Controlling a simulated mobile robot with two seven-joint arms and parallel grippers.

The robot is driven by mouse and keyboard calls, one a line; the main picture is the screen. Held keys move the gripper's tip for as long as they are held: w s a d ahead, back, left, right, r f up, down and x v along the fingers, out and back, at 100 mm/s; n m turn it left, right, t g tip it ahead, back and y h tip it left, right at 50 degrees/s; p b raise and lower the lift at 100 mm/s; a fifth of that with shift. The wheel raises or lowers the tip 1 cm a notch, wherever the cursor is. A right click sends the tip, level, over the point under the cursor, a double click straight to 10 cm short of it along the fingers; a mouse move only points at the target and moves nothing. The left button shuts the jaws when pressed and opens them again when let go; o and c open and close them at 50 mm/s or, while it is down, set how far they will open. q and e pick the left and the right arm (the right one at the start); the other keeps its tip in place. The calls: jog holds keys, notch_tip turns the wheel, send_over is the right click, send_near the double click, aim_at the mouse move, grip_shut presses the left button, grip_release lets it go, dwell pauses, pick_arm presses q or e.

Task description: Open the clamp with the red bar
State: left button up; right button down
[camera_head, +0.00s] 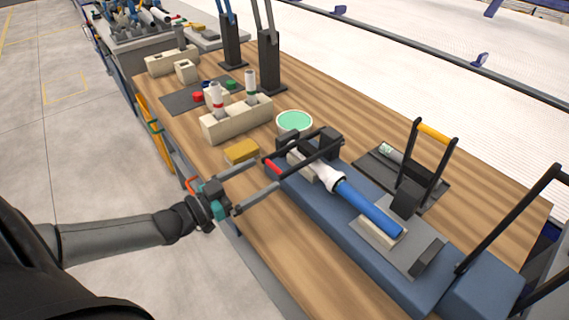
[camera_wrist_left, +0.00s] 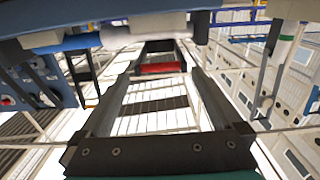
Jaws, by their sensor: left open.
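The red bar (camera_head: 273,167) joins the ends of two black arms of a clamp (camera_head: 328,143), which lie low across the white pipe fitting. The clamp sits on the long blue base (camera_head: 300,200). My left gripper (camera_head: 266,177) reaches in from the left, open, with its two long fingers pointing at the red bar. In the left wrist view the red bar (camera_wrist_left: 161,68) shows between the tips of the open fingers (camera_wrist_left: 162,82); I cannot tell whether they touch it. A blue pipe (camera_head: 368,207) with a white fitting (camera_head: 325,175) lies along the base. My right gripper is out of view.
A second clamp with a yellow bar (camera_head: 435,133) stands upright at the right. A yellow block (camera_head: 241,152), a round green-topped container (camera_head: 294,121) and a cream holder (camera_head: 237,119) are beyond the gripper. Tall black handles rise at the right edge. Wooden table is clear at front.

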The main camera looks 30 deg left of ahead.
pick_arm(q)
jog(key=b, duration=0.2)
send_near(305, 152)
jog(key=shift+x, duration=2)
jog(key=shift+a, duration=0.2)
jog(key=shift+c, duration=0.2)
grip_shut()
